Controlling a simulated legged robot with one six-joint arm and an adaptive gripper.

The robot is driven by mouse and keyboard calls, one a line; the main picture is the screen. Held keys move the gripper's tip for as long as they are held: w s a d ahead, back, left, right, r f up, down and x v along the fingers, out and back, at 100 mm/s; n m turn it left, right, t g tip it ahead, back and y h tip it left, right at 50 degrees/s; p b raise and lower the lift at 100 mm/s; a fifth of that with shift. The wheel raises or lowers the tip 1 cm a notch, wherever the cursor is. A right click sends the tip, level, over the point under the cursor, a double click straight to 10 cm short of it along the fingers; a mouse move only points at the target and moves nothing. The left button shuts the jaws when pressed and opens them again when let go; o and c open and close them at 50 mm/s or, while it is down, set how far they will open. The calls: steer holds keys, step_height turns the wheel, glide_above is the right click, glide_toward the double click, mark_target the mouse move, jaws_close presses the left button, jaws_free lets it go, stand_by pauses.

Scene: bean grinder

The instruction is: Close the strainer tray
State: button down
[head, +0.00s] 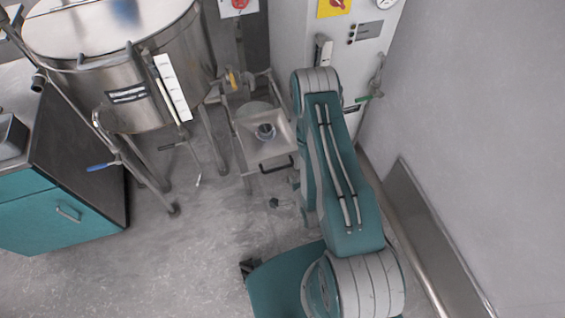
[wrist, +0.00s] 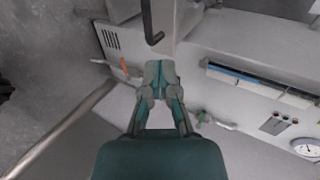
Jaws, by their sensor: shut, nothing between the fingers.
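The strainer tray (head: 281,139) is a square metal tray with a round opening in its middle and a dark bar handle (head: 277,168) on its near edge. It stands out in front of the grinder's frame, left of my arm in the head view. In the wrist view a dark hooked handle (wrist: 150,24) hangs at the top beside a pale metal part (wrist: 168,42), which looks like the tray. My gripper (wrist: 159,68) is shut and empty, its tips just below that metal part in the picture. Whether they touch cannot be told. In the head view my arm hides the gripper.
A large steel kettle (head: 145,65) on legs stands left of the tray. A teal cabinet (head: 40,215) is farther left. A white control panel (head: 352,60) with a gauge stands behind, and a bare wall is at right. Open floor lies in front of the tray.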

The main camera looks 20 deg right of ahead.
glide_toward(279, 156)
step_height(279, 156, down, 4)
steer(key=w, duration=0.5)
steer(key=shift+w+d, duration=0.1)
steer(key=shift+w, duration=0.6)
